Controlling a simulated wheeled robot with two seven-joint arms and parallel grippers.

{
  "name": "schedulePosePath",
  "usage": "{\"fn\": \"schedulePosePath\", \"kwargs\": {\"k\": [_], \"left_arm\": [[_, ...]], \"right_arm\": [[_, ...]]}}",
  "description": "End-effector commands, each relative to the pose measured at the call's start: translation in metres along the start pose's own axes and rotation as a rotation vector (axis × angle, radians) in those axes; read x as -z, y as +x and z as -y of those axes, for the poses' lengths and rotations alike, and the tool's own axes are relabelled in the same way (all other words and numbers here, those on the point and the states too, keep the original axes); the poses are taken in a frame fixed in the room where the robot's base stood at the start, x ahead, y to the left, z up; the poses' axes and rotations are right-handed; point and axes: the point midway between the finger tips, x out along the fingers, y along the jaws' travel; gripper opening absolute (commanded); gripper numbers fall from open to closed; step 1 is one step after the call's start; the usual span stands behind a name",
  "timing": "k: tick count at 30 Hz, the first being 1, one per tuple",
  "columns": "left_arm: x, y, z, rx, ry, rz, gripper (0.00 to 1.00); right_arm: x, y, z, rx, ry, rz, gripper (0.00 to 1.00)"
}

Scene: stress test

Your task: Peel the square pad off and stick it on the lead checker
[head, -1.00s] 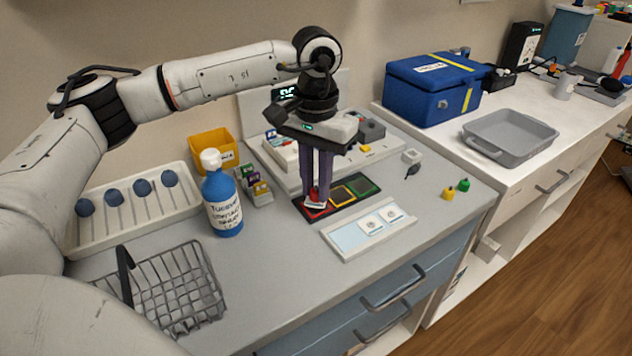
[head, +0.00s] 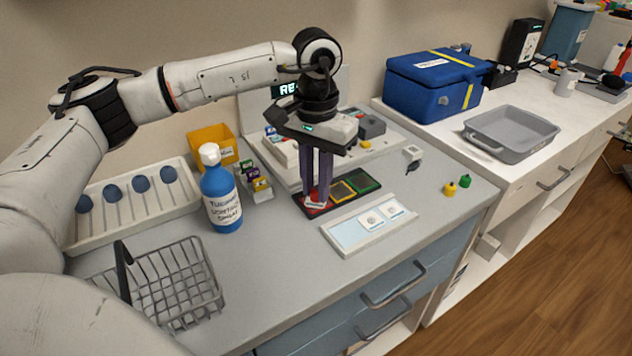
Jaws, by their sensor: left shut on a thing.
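My left gripper (head: 316,196) points straight down with its purple fingers shut on a small white piece (head: 315,203), which looks like a pad. The fingertips are low over the red square of a dark strip (head: 340,195) with red, yellow and green squares. I cannot tell whether the piece touches the red square. A shallow pad tray (head: 345,234) in front holds two white square pads (head: 371,220) on its right; its left part is bare light blue. Behind the gripper is a white device (head: 385,144) with a lit display (head: 287,90), partly hidden by my arm. I cannot tell which thing is the lead checker. My right gripper is out of view.
A blue-and-white bottle (head: 221,192), a wire basket (head: 185,285), a spoon tray (head: 190,203) and a yellow bin (head: 212,143) stand left. A small grey-white item (head: 412,154) and small yellow and green pieces (head: 450,188) lie right. The counter's front right is clear.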

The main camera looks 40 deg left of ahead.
Motion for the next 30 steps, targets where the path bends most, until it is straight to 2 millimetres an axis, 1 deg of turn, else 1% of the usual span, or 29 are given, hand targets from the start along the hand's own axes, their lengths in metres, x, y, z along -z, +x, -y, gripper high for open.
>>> {"fn": "schedulePosePath", "kwargs": {"k": [4,5,6,17,30], "left_arm": [[0.0,0.0,0.0,0.0,0.0,0.0,0.05],[0.0,0.0,0.0,0.0,0.0,0.0,0.19],[0.0,0.0,0.0,0.0,0.0,0.0,0.25],[0.0,-0.001,0.0,0.0,0.0,0.0,0.25],[0.0,-0.018,0.0,0.0,0.0,0.0,0.25]], "right_arm": [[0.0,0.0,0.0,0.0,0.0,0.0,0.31],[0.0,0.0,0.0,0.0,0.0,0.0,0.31],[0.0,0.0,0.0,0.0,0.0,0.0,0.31],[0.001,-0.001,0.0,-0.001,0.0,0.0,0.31],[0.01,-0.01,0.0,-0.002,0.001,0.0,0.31]]}}
